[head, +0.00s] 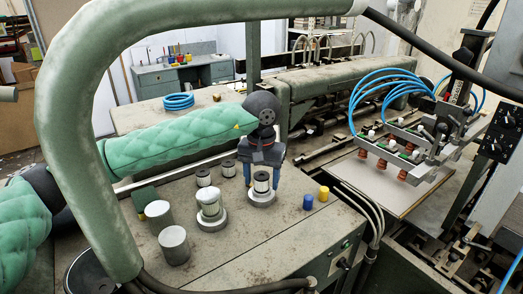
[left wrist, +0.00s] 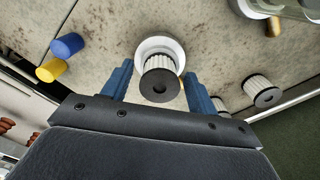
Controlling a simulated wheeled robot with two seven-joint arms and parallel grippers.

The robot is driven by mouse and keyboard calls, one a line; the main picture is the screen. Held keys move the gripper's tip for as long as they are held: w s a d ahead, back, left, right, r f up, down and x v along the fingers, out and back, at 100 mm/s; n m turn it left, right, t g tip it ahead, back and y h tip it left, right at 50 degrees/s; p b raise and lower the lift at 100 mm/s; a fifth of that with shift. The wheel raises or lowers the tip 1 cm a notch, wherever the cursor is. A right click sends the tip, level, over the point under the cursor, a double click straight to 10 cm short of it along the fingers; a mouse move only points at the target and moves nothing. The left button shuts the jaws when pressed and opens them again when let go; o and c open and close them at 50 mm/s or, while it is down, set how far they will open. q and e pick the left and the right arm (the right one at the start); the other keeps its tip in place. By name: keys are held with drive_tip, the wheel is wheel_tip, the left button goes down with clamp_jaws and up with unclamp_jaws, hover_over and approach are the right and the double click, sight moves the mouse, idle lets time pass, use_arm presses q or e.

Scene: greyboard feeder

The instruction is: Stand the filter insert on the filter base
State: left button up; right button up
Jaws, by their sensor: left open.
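The filter insert (head: 262,182) is a white pleated cylinder with a dark cap. It stands upright on the round, pale filter base (head: 261,198) on the bench. In the left wrist view the insert (left wrist: 160,65) shows its black cap with a centre hole, and the white rim of the base (left wrist: 158,43) shows around its foot. My left gripper (head: 263,178) is above the base with its blue fingers pointing down. In the left wrist view the gripper (left wrist: 158,74) is open, one finger on each side of the insert, with gaps visible. My right gripper is not in view.
Two similar inserts (head: 203,177) (head: 228,168) stand behind to the left. A clear-walled filter unit (head: 210,206) and grey canisters (head: 173,245) stand left. The bench front is clear.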

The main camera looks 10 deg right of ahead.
sight(262, 176)
use_arm(q)
drive_tip(key=shift+r+b, duration=0.3)
drive_tip(key=shift+b, duration=0.05)
drive_tip(key=shift+r, duration=0.35)
drive_tip(key=shift+r+b, duration=0.7)
drive_tip(key=shift+r, duration=0.25)
wheel_tip(262, 176, up, 3)
drive_tip(key=shift+w+f+b, duration=0.1)
drive_tip(key=shift+b, duration=0.65)
wheel_tip(262, 176, up, 5)
drive_tip(key=shift+f+b, duration=0.2)
drive_tip(key=shift+b, duration=0.55)
drive_tip(key=shift+r, duration=0.8)
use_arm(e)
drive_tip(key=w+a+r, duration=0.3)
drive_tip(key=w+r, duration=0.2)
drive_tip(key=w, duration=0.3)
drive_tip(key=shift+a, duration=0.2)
